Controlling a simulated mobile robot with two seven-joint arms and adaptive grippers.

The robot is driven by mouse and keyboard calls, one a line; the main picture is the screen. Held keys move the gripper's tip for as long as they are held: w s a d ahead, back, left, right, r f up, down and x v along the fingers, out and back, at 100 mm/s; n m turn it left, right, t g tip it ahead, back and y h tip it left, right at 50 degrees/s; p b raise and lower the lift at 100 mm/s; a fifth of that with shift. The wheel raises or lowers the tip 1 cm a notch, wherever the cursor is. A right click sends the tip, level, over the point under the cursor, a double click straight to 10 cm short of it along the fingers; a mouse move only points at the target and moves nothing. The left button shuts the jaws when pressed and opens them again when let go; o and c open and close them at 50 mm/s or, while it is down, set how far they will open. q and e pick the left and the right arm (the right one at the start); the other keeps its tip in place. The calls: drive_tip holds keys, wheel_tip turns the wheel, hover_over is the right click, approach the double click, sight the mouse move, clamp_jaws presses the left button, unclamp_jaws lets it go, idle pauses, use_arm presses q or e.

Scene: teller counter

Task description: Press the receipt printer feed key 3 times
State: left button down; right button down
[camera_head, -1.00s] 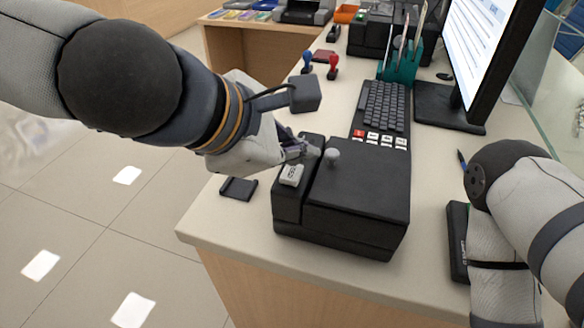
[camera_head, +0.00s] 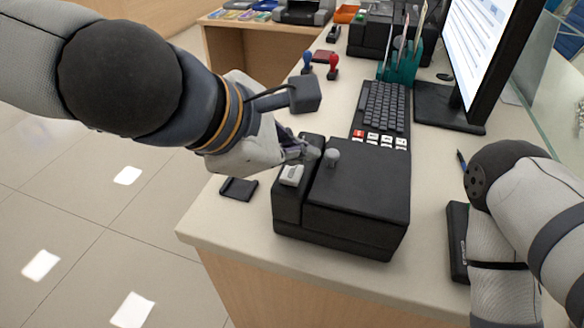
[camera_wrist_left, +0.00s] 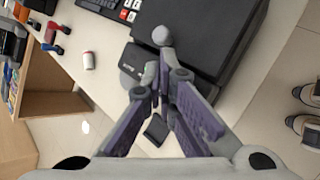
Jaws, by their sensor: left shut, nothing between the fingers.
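The receipt printer (camera_head: 360,190) is a black box near the front edge of the counter. A small light grey key (camera_head: 291,175) sits on its left section, and a round grey knob (camera_head: 332,157) stands just behind and right of it. My left gripper (camera_head: 308,154) is shut and empty, its fingertips low over the left section, close to the key and knob. Contact cannot be told. In the left wrist view the shut fingertips (camera_wrist_left: 165,80) partly cover the key, with the knob (camera_wrist_left: 161,36) beyond. My right arm shows at the right; its gripper is out of view.
A keyboard (camera_head: 383,108) and monitor stand (camera_head: 448,108) lie behind the printer. A small black item (camera_head: 238,189) lies left of it. A dark device (camera_head: 458,240) is beside my right arm. Red and blue stamps (camera_head: 333,66) stand farther back.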

use_arm(q)
drive_tip(key=shift+f, duration=0.1)
drive_tip(key=shift+f, duration=0.35)
